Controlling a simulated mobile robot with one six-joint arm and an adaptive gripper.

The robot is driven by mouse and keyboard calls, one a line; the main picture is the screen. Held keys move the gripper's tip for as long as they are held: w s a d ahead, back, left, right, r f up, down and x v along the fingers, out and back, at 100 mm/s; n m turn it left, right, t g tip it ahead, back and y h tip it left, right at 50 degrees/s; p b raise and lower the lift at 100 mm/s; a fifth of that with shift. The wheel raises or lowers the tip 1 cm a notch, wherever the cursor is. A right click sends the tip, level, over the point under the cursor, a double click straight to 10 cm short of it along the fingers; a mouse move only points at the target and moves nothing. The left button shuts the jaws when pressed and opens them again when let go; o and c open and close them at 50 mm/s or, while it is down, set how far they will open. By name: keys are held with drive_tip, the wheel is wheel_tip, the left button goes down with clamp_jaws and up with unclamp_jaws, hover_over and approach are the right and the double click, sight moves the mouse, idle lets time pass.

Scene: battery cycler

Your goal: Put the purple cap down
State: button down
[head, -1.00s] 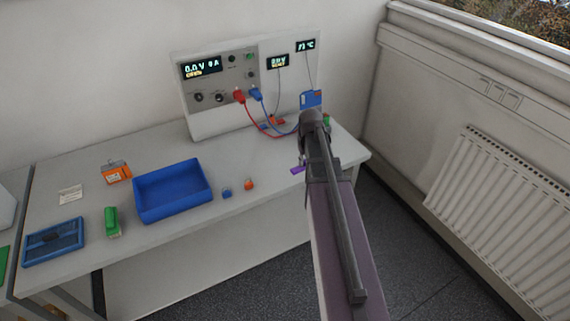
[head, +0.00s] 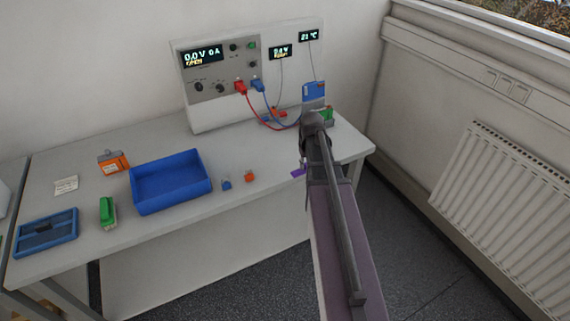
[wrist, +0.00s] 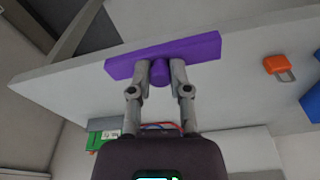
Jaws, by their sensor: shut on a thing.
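The purple cap (wrist: 205,47) is a long flat purple bar with a round knob in its middle. In the wrist view my gripper (wrist: 160,70) is shut on the knob, one grey finger on each side, and the bar lies across beyond the fingertips. In the head view only a small purple end of the cap (head: 298,173) shows at the left of my arm, near the right front of the white bench (head: 240,200). My fingers are mostly hidden there by the arm. I cannot tell whether the cap touches the bench top.
A blue tray (head: 171,207), small blue (head: 226,184) and orange (head: 249,176) pieces, and a green block (head: 107,211) stand left of my arm. Behind stands the cycler (head: 215,80) with red and blue leads. A blue cell (head: 314,93) and green part (head: 327,114) are behind my gripper.

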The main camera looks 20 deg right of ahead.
drive_tip(key=shift+a+f, duration=0.15)
drive_tip(key=shift+f, duration=0.45)
drive_tip(key=b, duration=0.2)
hover_over(286, 156)
drive_tip(key=s, duration=0.2)
drive_tip(key=shift+a+f, duration=0.15)
drive_tip(key=shift+f, duration=0.5)
drive_tip(key=shift+w, duration=0.55)
drive_tip(key=shift+w+f+b, duration=0.2)
drive_tip(key=shift+f+b, duration=0.1)
drive_tip(key=shift+f, duration=0.1)
drive_tip(key=shift+f+b, duration=1.45)
drive_tip(key=shift+f, duration=0.1)
